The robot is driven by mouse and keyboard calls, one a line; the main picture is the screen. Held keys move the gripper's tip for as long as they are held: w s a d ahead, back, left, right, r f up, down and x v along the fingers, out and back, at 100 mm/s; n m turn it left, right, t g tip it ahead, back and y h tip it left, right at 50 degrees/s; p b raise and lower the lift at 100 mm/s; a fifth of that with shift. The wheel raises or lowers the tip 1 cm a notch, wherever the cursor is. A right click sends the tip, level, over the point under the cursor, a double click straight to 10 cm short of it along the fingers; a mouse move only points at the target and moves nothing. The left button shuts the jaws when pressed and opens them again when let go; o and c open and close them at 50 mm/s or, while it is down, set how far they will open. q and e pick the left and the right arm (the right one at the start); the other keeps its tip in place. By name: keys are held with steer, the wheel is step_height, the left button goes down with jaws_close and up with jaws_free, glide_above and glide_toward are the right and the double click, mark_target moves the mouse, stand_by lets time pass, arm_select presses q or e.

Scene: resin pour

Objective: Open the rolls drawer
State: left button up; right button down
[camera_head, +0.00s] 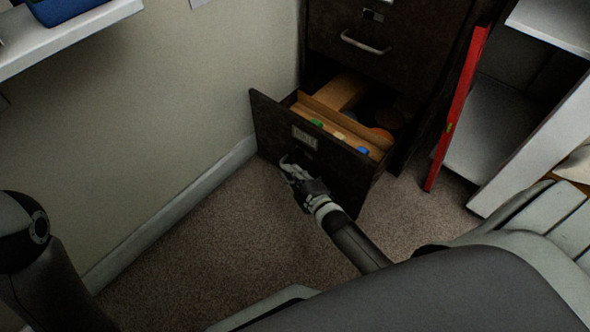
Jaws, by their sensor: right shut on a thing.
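The lower drawer (330,175) of a dark metal filing cabinet (410,55) stands pulled out toward me. Inside it are light brown cardboard pieces (342,92) and several items with green, yellow, blue and orange ends. A small label holder sits on its front. My right gripper (291,172) is at the drawer's front, below the label, and is shut on the drawer handle, which the fingers mostly hide. My left arm shows at the left edge; its gripper is out of the picture.
The upper drawer (366,30) is closed, with a silver bar handle. A red spirit level (457,110) leans beside the cabinet, near a white shelf unit (530,140). A wall (170,110) is close on the left. The carpet (230,230) before the drawer is clear.

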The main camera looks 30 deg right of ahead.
steer(key=c, duration=1.8)
jaws_free()
step_height(320, 180, up, 10)
steer(key=shift+w+d, duration=0.1)
steer(key=shift+d, duration=0.05)
steer(key=shift+r, duration=0.1)
